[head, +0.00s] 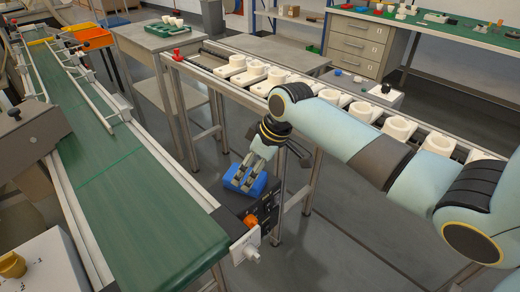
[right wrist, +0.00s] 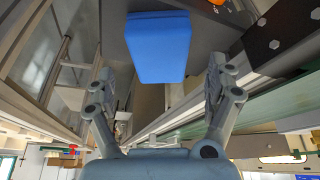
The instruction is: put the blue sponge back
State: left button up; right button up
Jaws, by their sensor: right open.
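The blue sponge (head: 259,186) is a blue block low in the middle of the head view, beside the end of the green conveyor. My right gripper (head: 241,183) points down at it, with its fingers overlapping it in this view. In the right wrist view the sponge (right wrist: 158,48) lies ahead, between the lines of the two spread fingers of my right gripper (right wrist: 160,82). The fingers are open and a gap shows on both sides of the sponge. What the sponge rests on is unclear. My left gripper is not in view.
A green conveyor (head: 130,185) runs along the left, with a dark control box (head: 262,215) at its near end. A rail line with several white cup-like holders (head: 398,128) crosses behind my right arm. Table legs stand close by. Grey floor is open at the lower right.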

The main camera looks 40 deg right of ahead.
jog(key=p+v, duration=0.1)
jog(key=v, duration=0.7)
jog(key=s+d+f+m+h, duration=0.1)
jog(key=s+f, duration=0.3)
jog(key=f, duration=0.3)
jog(key=s+d+f+m+g, duration=0.1)
jog(key=s+f+m, duration=0.15)
jog(key=f, duration=0.55)
jog(key=s+d+f+h, duration=0.1)
jog(key=s+f, duration=0.4)
jog(key=f, duration=0.2)
jog(key=s+a+f, duration=0.1)
jog(key=s+f, duration=0.4)
jog(key=s, duration=0.5)
jog(key=s+a+f+m+g, duration=0.1)
jog(key=s+f, duration=0.4)
jog(key=s, duration=0.5)
jog(key=s+a+f+g, duration=0.1)
jog(key=s+a+f, duration=0.2)
jog(key=s, duration=0.7)
notch_tip(320, 180, down, 3)
jog(key=shift+s+r+h, duration=0.15)
jog(key=shift+h, duration=0.25)
